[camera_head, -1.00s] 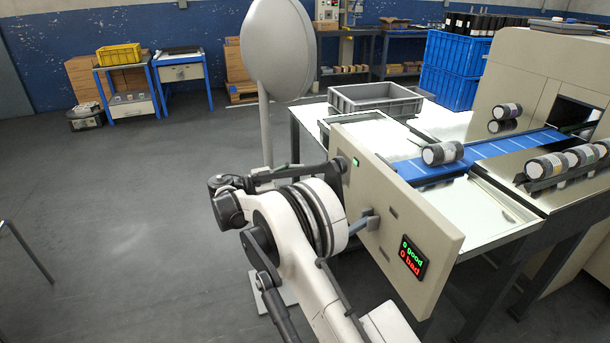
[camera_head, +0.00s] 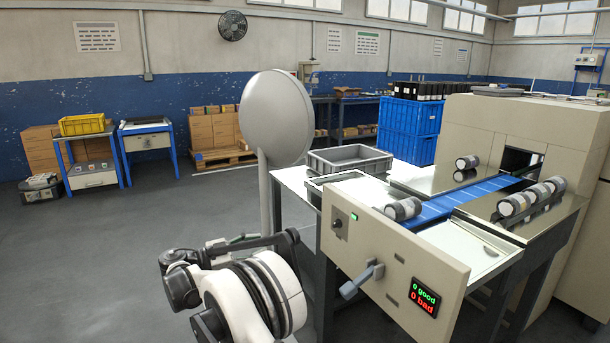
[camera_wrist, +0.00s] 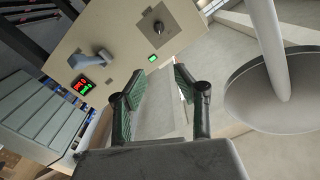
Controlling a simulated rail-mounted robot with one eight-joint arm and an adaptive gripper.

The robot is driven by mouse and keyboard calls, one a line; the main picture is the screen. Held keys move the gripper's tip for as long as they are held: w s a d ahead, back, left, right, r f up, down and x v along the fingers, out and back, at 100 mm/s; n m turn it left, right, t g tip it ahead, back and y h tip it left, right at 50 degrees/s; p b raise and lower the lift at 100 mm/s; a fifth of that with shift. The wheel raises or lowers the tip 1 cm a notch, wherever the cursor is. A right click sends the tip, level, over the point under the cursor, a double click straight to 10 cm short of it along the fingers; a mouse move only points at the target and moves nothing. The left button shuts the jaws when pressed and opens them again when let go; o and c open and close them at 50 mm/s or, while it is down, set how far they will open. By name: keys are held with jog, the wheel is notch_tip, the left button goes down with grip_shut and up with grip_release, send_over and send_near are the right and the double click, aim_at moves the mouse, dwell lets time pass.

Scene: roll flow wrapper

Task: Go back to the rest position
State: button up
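My gripper (camera_wrist: 159,72) is open and empty in the wrist view, its two green-padded fingers spread apart. In the head view my arm is at the lower centre-left, left of the beige machine panel (camera_head: 370,243); the fingers are mostly hidden there behind my wrist. The panel carries a grey lever handle (camera_head: 361,279), a dark knob (camera_head: 338,222), a green-lit button (camera_head: 354,217) and a display (camera_head: 424,296) reading 0 good, 0 bad. The lever also shows in the wrist view (camera_wrist: 92,62), apart from my fingers.
A grey round disc on a post (camera_head: 275,118) stands close behind my arm. Dark-and-white rolls lie on the blue belt (camera_head: 450,205) and a side rack (camera_head: 532,208). A grey crate (camera_head: 348,160) and blue crates (camera_head: 408,130) stand behind. The floor at left is open.

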jog(key=s+d+r+n+g+y, duration=0.15)
jog(key=d+r+n, duration=0.25)
jog(key=d+r, duration=0.45)
jog(key=s+d+r+n+g+y, duration=0.1)
jog(key=d+r+n+y, duration=0.3)
jog(key=d, duration=0.8)
jog(key=s+d+r+n+g+y, duration=0.1)
jog(key=s+d+r+n+y, duration=0.1)
jog(key=s+d, duration=0.45)
jog(key=s+d+r+n+y, duration=0.2)
jog(key=s+d+r, duration=0.1)
jog(key=s+d, duration=0.3)
jog(key=s+d+f+n+t+y, duration=0.1)
jog(key=s+d+f+n+y, duration=0.2)
jog(key=s, duration=1.1)
jog(key=s+f+n+t+y, duration=0.1)
jog(key=s+f+n+y, duration=0.3)
jog(key=s, duration=1.1)
notch_tip(320, 180, up, 13)
jog(key=m+h+p, duration=0.1)
jog(key=p, duration=1.3)
jog(key=shift+w+r, duration=0.15)
jog(key=shift+w, duration=0.05)
